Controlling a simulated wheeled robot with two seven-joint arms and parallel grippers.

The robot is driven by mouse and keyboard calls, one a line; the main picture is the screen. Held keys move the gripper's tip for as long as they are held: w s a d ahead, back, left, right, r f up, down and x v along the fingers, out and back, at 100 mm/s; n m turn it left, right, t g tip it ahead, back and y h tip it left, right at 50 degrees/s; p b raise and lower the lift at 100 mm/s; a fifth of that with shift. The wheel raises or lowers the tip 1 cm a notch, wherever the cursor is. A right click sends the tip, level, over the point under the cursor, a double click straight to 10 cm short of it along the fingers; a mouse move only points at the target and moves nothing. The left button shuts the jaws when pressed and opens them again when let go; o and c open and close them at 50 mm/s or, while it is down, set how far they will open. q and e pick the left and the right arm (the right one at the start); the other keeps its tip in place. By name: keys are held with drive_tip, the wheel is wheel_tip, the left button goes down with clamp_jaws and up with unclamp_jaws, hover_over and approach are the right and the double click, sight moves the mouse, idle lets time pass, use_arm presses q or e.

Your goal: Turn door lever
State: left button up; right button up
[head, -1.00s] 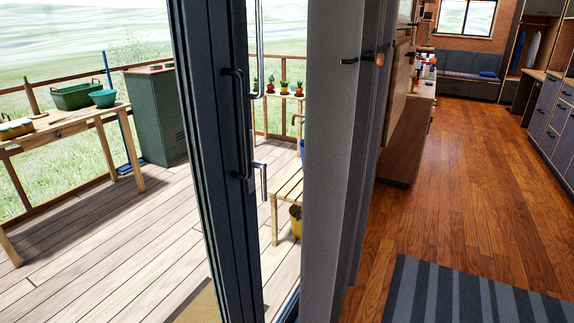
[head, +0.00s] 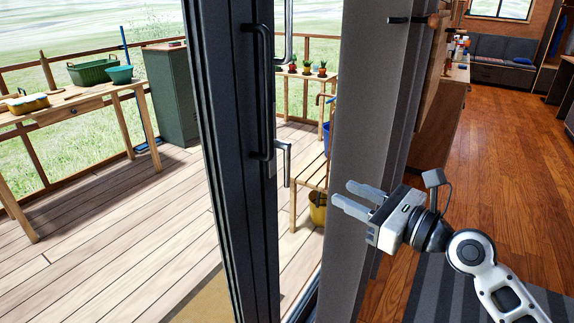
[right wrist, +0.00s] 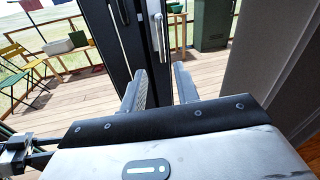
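The dark-framed glass door (head: 228,120) stands in the middle of the head view, with a long black bar handle (head: 261,90) on its face. The silver door lever (head: 284,160) sticks out at the door's right edge and bends downward. My right gripper (head: 342,195) is open and empty, to the right of the lever and apart from it, in front of the grey wall end. In the right wrist view, the two fingers (right wrist: 160,72) are spread and point toward the door (right wrist: 120,45), with silver handle hardware (right wrist: 178,32) beyond them. My left gripper is not in view.
The grey wall end (head: 365,100) stands close behind my right gripper. A wooden deck (head: 120,215) with a table (head: 75,110), a green cabinet (head: 172,95) and a yellow bucket (head: 318,210) lies beyond the door. Wood floor (head: 500,160) is clear at right.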

sight(287, 160)
drive_tip(key=shift+m, duration=0.5)
drive_tip(key=x, duration=0.5)
drive_tip(key=r+x, duration=0.1)
drive_tip(key=x, duration=0.4)
drive_tip(key=b+x, duration=0.1)
drive_tip(key=x, duration=0.5)
drive_tip(key=shift+w+r, duration=0.15)
drive_tip(key=shift+r, duration=0.05)
drive_tip(key=shift+d, duration=0.1)
clamp_jaws()
